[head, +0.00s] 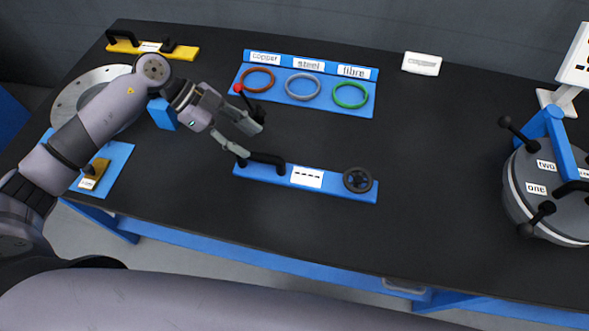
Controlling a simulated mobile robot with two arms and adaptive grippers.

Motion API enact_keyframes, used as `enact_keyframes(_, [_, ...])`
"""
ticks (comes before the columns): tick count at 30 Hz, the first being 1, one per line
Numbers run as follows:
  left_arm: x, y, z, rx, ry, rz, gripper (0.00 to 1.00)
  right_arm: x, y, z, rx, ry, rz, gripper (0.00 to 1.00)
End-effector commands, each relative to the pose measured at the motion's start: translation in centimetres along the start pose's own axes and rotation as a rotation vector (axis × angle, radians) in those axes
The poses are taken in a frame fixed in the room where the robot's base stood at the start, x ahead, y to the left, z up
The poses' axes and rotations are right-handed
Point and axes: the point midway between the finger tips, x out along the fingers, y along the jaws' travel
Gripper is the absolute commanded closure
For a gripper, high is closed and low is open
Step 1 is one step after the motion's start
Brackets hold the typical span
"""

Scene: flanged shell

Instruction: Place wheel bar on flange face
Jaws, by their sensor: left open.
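The wheel bar (334,187) is a flat blue bar lying on the black table, with a black handle at its left end, a white label and a black handwheel at its right end. My left gripper (253,136) is open and empty, with its lower finger close to the bar's black handle; I cannot tell whether they touch. A round grey metal flange (72,97) lies at the left, partly hidden by my left arm. A drum-like vessel (516,204) with labels "one" and "two" stands at the right edge. My right gripper is not in view.
A blue tray (282,97) holds copper, steel and fibre rings behind my gripper. A red-knobbed black stick (238,88) shows beside the gripper. A yellow bar (181,52) lies at back left, a blue plate (118,160) at front left. The table's middle right is clear.

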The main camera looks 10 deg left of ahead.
Motion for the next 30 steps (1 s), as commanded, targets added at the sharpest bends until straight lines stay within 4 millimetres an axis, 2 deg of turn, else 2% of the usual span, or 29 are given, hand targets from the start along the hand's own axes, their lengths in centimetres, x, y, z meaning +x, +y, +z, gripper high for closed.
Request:
enact_keyframes(3, [2.3,0.1,-0.2,-0.001,0.004,0.003,0.56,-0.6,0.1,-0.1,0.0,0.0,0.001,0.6])
enact_keyframes(13, [5.1,0.1,-0.1,-0.001,0.002,0.003,0.56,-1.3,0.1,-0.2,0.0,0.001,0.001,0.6])
enact_keyframes(21, [8.9,0.2,0.1,0.0,0.002,0.002,0.56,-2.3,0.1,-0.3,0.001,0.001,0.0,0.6])
enact_keyframes(30, [9.4,0.2,0.3,0.001,-0.002,0.0,0.56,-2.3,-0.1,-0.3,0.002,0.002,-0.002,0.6])
